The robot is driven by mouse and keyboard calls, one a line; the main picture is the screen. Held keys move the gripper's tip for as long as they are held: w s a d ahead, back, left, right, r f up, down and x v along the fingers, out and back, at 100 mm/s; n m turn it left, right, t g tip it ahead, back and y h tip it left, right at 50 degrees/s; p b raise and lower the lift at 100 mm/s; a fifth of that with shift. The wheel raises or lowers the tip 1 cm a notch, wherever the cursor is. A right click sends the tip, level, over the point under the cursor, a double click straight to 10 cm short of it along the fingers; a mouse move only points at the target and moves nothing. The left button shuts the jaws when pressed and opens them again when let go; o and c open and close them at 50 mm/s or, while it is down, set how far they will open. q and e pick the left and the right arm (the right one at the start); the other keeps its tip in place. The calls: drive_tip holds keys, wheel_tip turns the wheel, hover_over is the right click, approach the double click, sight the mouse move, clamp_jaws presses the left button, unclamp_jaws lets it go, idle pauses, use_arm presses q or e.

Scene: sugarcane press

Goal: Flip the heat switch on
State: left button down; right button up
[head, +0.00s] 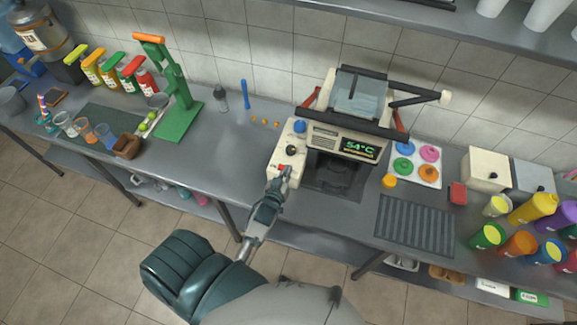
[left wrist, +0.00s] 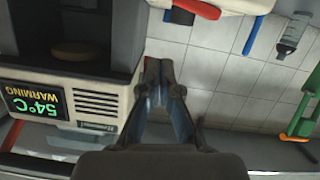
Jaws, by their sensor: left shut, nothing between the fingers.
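The press machine (head: 325,130) stands on the counter with a lit display (head: 360,148) reading 54°C. In the left wrist view the display (left wrist: 33,100) appears upside down and reads 54°C WARMING. A cream control panel (head: 287,160) on the machine's left side carries a blue knob (head: 299,127), a black knob (head: 291,150) and a small red switch (head: 283,168) near its front. My left gripper (head: 279,179) is at the panel's front end, close to the red switch and partly covering it. Its fingers (left wrist: 160,65) are shut and empty. Contact with the switch cannot be told. My right gripper is not in view.
A green hand press (head: 180,110) stands left on the counter. A tray of coloured discs (head: 415,163) and a ribbed dark mat (head: 415,225) lie right of the machine. Several coloured cups and bottles (head: 518,243) crowd the far right. The counter left of the panel is mostly clear.

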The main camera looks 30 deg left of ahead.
use_arm(q)
drive_tip(key=shift+d+b+v, duration=0.15)
drive_tip(key=shift+v, duration=1.35)
drive_tip(key=shift+d+b+v, duration=0.15)
drive_tip(key=shift+d+v, duration=0.05)
drive_tip(key=shift+v, duration=1.25)
